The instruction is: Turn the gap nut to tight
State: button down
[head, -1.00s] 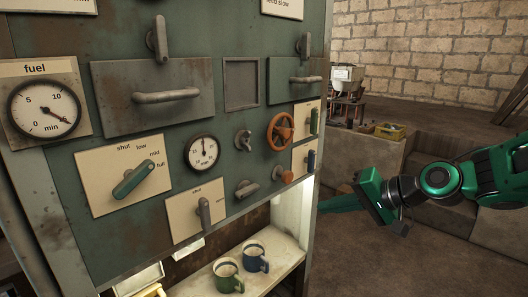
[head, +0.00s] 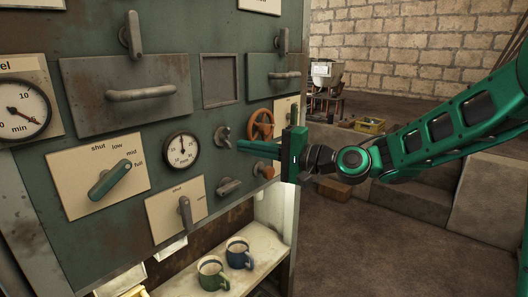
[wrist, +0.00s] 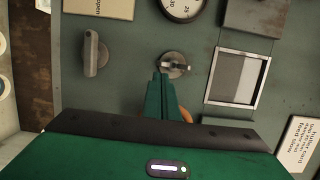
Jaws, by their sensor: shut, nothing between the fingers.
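A small metal wing nut, which looks like the gap nut, sits on the panel (head: 90,235) between the dial gauge and the orange handwheel (head: 261,123). In the head view the nut (head: 222,132) is just left of my fingertips. In the wrist view the nut (wrist: 178,62) shows as a round disc with a pale wing across it, partly covered by my fingers. My gripper (head: 239,145) is shut and empty, its green fingers pointing at the nut. In the wrist view my gripper (wrist: 164,76) overlaps the disc's lower left edge. I cannot tell whether they touch.
A dial gauge (head: 182,149) is left of the nut. A grey lever (head: 229,187) and an orange knob (head: 264,170) sit below. A green mug (head: 212,273) and a blue mug (head: 239,253) stand on the shelf below.

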jog(key=shift+x, duration=0.9)
jog(key=shift+a, duration=0.15)
jog(key=shift+f+m, duration=0.1)
jog(key=shift+m, duration=0.2)
